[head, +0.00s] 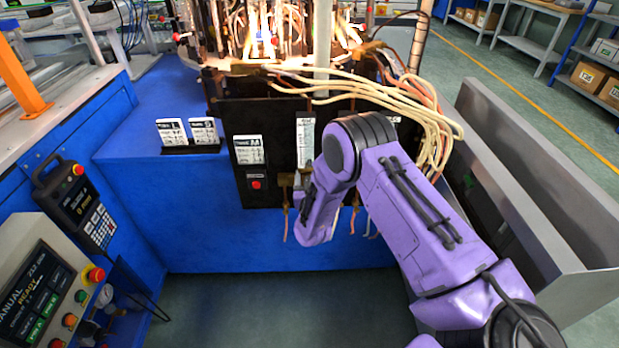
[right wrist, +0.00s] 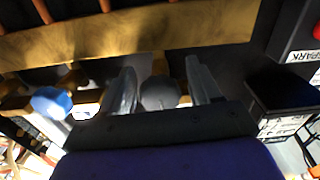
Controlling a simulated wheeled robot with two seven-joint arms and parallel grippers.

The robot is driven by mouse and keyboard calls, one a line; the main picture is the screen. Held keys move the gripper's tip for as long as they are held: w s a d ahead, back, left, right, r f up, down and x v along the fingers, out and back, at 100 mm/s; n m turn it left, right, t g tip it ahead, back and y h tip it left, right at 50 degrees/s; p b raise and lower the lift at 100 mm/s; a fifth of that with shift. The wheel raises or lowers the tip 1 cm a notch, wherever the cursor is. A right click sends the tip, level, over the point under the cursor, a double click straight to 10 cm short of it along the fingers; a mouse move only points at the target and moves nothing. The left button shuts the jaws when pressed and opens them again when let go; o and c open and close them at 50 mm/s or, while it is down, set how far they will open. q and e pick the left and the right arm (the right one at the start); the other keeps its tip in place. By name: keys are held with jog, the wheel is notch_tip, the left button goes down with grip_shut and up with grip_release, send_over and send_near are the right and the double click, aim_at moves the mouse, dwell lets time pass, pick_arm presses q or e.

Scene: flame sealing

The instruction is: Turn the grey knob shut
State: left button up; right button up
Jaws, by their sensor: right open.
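The grey knob (right wrist: 159,92) is round and dark grey. In the right wrist view it lies between the two fingers of my right gripper (right wrist: 161,76). The fingers are open, one on each side of the knob, with a gap showing at each side. In the head view my purple right arm reaches to the black front panel (head: 275,118) of the machine, and its wrist hides the grey knob there. My left gripper is not in view.
A blue knob (right wrist: 51,102) is left of the grey one in the right wrist view. Brass-coloured pipework (right wrist: 130,35) runs close by. Pale hoses (head: 425,115) hang to the right of the panel, and burner flames (head: 262,45) glow above it. A control box (head: 45,285) stands at left.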

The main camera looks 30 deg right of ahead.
jog(key=c, duration=1)
jog(key=shift+m, duration=0.5)
jog(key=o, duration=1)
jog(key=shift+s, duration=0.1)
jog(key=b+v, duration=0.1)
jog(key=v, duration=0.9)
jog(key=shift+s+a, duration=0.15)
jog(key=shift+a, duration=0.1)
jog(key=shift+f, duration=0.1)
